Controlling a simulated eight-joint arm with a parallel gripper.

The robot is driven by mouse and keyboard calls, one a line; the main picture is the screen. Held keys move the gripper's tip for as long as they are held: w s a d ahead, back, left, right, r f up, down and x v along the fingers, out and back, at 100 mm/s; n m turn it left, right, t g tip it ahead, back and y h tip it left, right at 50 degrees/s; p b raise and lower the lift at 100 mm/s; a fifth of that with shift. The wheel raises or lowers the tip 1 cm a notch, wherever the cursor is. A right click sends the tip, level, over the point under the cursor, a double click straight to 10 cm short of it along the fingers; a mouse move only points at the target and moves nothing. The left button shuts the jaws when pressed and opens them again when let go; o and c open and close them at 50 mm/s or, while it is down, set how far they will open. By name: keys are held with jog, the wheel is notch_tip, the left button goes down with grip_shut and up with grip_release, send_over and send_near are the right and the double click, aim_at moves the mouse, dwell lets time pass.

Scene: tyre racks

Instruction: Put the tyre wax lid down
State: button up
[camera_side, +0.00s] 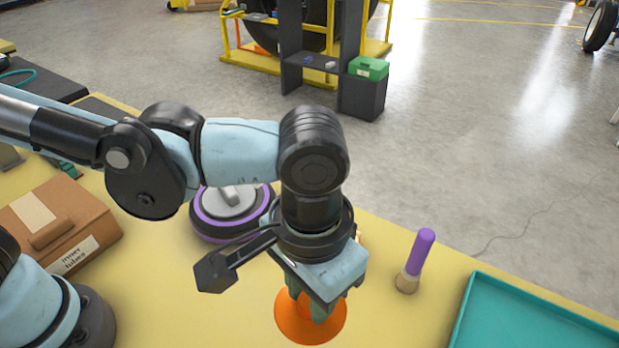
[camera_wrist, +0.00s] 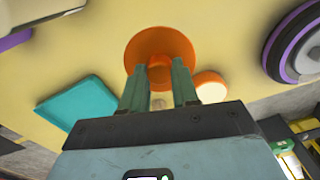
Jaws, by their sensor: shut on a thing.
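The tyre wax lid is an orange disc with a raised round knob (camera_side: 290,322). It shows below my gripper in the side view, low in the middle of the yellow table. My gripper (camera_side: 308,304) points down with its green fingers at the knob. In the wrist view the lid (camera_wrist: 145,48) lies at the fingertips, and my gripper (camera_wrist: 160,78) is shut on its knob, one finger on each side. The lid looks flat and level. I cannot tell whether its underside touches the table.
A purple-handled brush (camera_side: 420,255) stands right of my gripper. A teal tray (camera_side: 470,305) is at the lower right. A black and purple round object (camera_side: 205,225) is behind, with a cardboard box (camera_side: 95,235) left. A small orange-and-white round object (camera_wrist: 210,82) sits near the lid.

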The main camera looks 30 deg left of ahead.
aim_at(307, 319)
jog(key=f, duration=0.5)
jog(key=shift+s+a+f, duration=0.1)
jog(key=shift+s+f, duration=0.25)
jog(key=shift+f, duration=2.45)
jog(key=shift+f, duration=0.15)
jog(key=o, duration=1)
notch_tip(307, 319, up, 12)
jog(key=shift+r, duration=0.1)
jog(key=w+a+n+t, duration=0.1)
jog(key=w+a+t, duration=0.1)
jog(key=a, duration=0.8)
jog(key=w+a+n+t, duration=0.1)
jog(key=w+a+t, duration=0.1)
jog(key=a, duration=0.8)
jog(key=w+a+n+t, duration=0.1)
jog(key=w+a+t, duration=0.2)
jog(key=a, duration=0.7)
jog(key=shift+w+r, duration=0.35)
jog(key=shift+w, duration=0.1)
